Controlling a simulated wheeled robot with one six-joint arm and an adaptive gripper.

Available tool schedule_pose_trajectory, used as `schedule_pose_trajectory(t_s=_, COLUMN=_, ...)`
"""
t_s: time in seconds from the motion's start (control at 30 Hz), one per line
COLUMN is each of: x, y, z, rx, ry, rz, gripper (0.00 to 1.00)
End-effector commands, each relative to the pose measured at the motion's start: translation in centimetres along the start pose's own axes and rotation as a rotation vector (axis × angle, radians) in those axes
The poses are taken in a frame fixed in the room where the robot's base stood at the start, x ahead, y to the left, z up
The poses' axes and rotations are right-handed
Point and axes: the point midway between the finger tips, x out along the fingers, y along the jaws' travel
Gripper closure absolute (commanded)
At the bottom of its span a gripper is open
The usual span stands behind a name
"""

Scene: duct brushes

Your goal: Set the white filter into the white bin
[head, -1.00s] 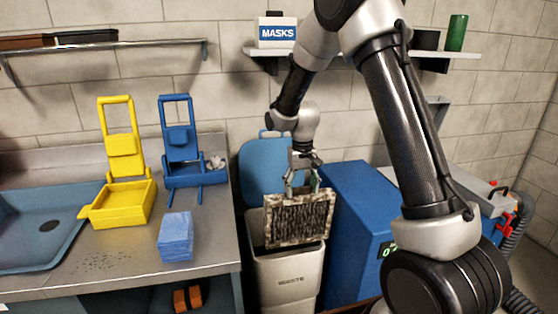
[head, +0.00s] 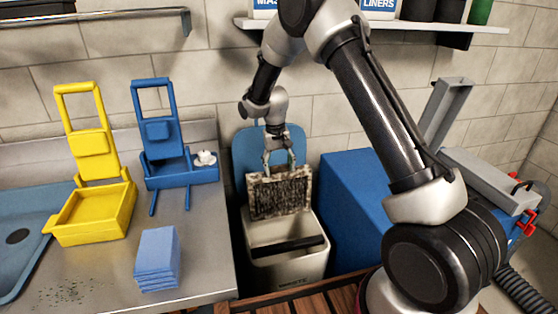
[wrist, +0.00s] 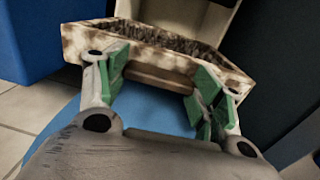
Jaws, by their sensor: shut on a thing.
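The white filter (head: 280,194) is a square frame with a dark, dirty pleated face and brown stains. My gripper (head: 279,162) is shut on its top edge and holds it upright over the back part of the white bin (head: 285,270). The bin is open at the top, with a dark band or opening inside, and its blue lid (head: 268,150) stands up behind. In the wrist view the filter (wrist: 160,45) lies between the green finger pads of my gripper (wrist: 165,90). The filter's lower edge appears close to the bin's mouth; I cannot tell whether it touches.
A blue box (head: 355,205) stands right of the bin. The steel counter (head: 215,245) at the left holds a yellow caddy (head: 95,215), a blue caddy (head: 175,175) and blue cloths (head: 157,260). A shelf (head: 400,28) hangs above.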

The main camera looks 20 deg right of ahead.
Motion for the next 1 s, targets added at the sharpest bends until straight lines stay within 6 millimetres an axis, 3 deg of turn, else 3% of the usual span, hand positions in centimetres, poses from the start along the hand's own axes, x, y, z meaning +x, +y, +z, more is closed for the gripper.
schedule_pose_trajectory(t_s=1.0, x=9.0, y=-0.7, z=0.0, rx=0.000, ry=0.000, rz=0.000, gripper=1.00)
